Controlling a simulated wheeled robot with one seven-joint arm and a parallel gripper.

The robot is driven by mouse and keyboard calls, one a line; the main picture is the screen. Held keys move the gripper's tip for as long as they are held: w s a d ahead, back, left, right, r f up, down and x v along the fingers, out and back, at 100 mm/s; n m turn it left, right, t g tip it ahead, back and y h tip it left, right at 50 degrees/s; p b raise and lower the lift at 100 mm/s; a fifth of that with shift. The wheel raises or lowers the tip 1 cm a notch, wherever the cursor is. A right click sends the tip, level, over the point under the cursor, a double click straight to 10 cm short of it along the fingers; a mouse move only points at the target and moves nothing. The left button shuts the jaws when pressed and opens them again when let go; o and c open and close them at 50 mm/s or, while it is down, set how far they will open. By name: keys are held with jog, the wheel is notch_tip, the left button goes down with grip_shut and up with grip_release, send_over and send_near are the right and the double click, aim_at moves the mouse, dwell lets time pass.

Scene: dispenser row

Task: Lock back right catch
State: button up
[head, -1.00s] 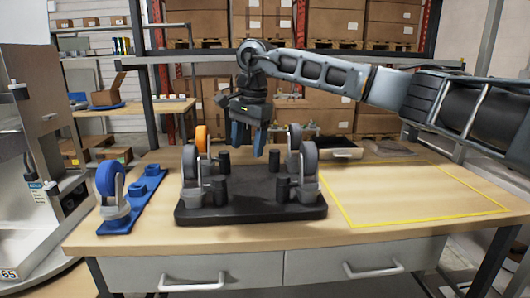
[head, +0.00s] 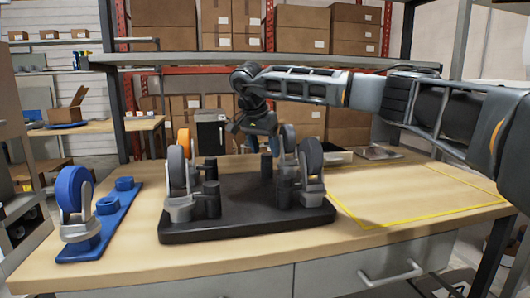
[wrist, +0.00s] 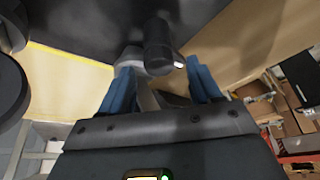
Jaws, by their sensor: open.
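A black base plate (head: 245,218) on the wooden table carries several casters, each with a dark upright catch post beside it. The back right caster (head: 288,138) is partly hidden behind the front right caster (head: 311,158). The back right catch (head: 267,165) is a short black post left of that caster. My gripper (head: 266,142) is over the back right corner. In the wrist view my gripper (wrist: 163,85) is open, its two blue fingers apart on either side of a dark post (wrist: 158,42) with a grey bracket. I cannot tell whether they touch it.
A blue strip (head: 112,218) with a blue-wheeled caster (head: 74,192) lies at the left. An orange wheel (head: 184,142) stands at the back left. A yellow outline (head: 375,226) marks clear table on the right. A shelf (head: 190,58) runs behind.

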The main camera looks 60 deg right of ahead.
jog(key=shift+d+f, duration=0.3)
jog(key=shift+f, duration=0.35)
jog(key=c, duration=1)
jog(key=shift+c, duration=0.2)
